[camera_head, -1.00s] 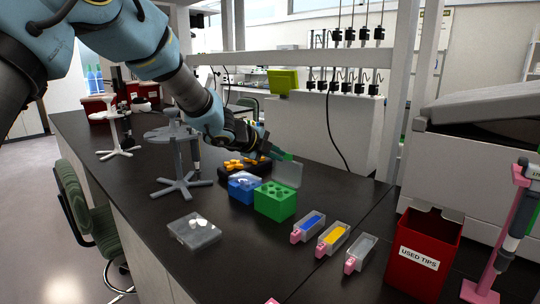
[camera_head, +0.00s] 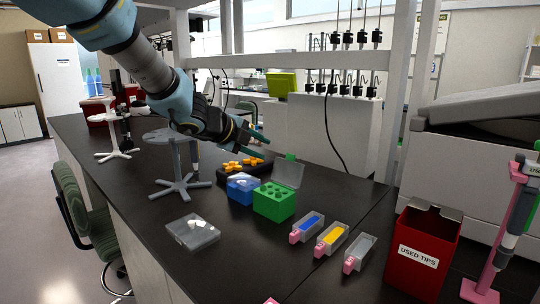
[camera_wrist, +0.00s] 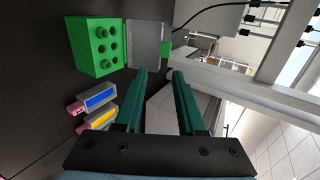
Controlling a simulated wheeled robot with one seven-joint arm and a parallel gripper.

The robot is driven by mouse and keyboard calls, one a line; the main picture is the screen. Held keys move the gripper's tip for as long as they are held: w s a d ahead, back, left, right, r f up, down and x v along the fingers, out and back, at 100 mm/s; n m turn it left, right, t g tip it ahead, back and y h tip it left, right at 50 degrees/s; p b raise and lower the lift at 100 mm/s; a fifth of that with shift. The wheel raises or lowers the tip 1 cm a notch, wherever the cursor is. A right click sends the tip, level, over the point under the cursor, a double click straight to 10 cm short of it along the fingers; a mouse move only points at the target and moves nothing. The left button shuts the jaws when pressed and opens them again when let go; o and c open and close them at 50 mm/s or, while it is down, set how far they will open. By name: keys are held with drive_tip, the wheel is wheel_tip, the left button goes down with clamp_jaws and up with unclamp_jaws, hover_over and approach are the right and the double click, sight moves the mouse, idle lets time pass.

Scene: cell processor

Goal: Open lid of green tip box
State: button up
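The green tip box (camera_head: 274,205) stands on the black bench. Its clear grey lid (camera_head: 288,174) is up, tilted back behind the box, and the holes in the green top are uncovered. In the wrist view the green box (camera_wrist: 97,48) is at the upper left, with the lid (camera_wrist: 144,44) swung out to its right and a green tab at the lid's edge. My gripper (camera_head: 264,145) is above and behind the box, apart from the lid. Its two green fingers are spread with nothing between them, as the wrist view (camera_wrist: 160,75) shows.
A blue box (camera_head: 242,190) stands close left of the green box. Several small trays, one with a yellow insert (camera_head: 332,238), lie to the right, before a red used-tips bin (camera_head: 423,250). A grey stand (camera_head: 178,170) and a clear case (camera_head: 192,233) are left.

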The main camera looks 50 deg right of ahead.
drive_tip(key=shift+v, duration=1.75)
